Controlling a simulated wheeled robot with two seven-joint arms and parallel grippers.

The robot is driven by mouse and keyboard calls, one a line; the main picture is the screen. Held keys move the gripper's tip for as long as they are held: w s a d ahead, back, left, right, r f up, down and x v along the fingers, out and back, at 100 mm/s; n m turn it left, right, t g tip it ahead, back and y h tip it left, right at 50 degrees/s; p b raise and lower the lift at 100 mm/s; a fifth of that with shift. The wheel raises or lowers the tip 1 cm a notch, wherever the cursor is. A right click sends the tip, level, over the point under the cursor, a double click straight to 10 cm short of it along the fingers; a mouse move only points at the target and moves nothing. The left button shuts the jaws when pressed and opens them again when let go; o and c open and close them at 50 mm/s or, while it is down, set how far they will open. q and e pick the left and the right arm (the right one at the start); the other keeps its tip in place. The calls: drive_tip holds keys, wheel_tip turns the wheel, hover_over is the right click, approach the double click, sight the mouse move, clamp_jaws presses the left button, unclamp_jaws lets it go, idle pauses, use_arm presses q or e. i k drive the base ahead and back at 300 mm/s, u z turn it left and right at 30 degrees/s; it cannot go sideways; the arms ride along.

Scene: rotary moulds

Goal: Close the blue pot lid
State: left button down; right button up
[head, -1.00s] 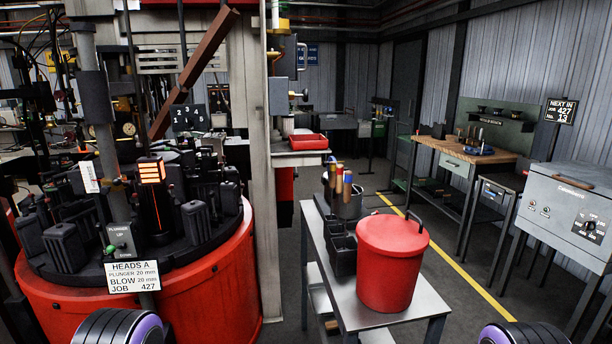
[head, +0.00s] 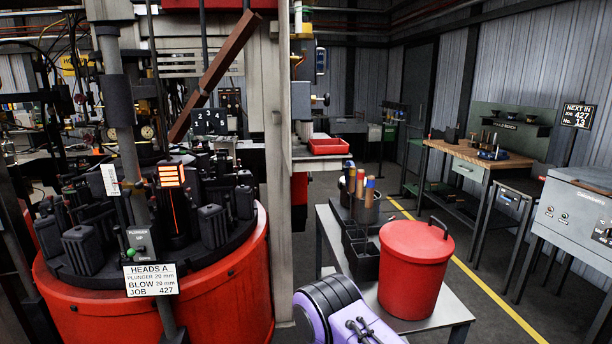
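A red pot (head: 408,285) stands on a grey metal side table. Its red lid (head: 415,240) with a dark handle (head: 439,227) lies flat on top and looks seated. No blue pot or blue lid shows in the head view. A purple and black link of one of my arms reaches up from the bottom edge, left of the red pot, and covers the table's near left part. I cannot tell which arm it is. Neither gripper's fingers are in view.
The side table (head: 445,312) also holds black bins (head: 363,262) and a dark holder with several coloured handles (head: 360,185). A large red-based rotary machine (head: 225,290) fills the left. A workbench (head: 470,155) and a grey cabinet (head: 575,215) stand right, beyond open floor.

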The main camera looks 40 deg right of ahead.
sight(349, 163)
drive_tip(key=i, duration=0.9)
drive_tip(key=z, duration=2.3)
